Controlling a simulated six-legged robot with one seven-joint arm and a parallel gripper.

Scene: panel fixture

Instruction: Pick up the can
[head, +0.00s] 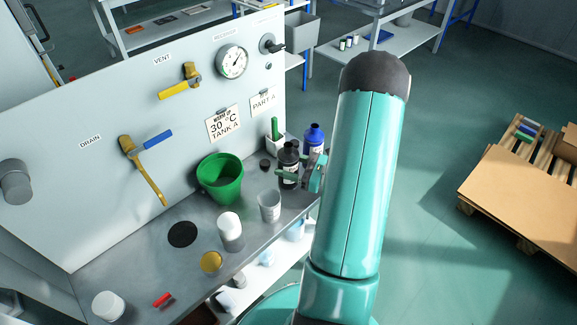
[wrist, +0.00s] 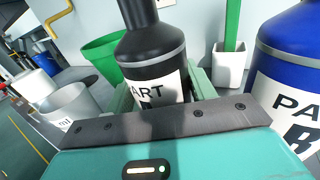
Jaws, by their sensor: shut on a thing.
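A black bottle-shaped can (head: 289,157) with a white label stands upright at the right end of the grey shelf. It fills the middle of the wrist view (wrist: 152,57), where its label shows "ART". My gripper (head: 301,178) is shut on this black can, with pale green fingers on both sides of its lower body. The can's base is hidden, and I cannot tell whether it touches the shelf. A blue bottle (head: 314,138), marked "PA" in the wrist view (wrist: 290,75), stands close beside it on the right.
A white holder (head: 275,145) with a green handle stands behind the black can. A green bucket (head: 220,180), a grey cup (head: 269,206) and a white-topped cylinder (head: 230,232) stand to the left. The panel (head: 90,180) with valves and a gauge rises behind the shelf.

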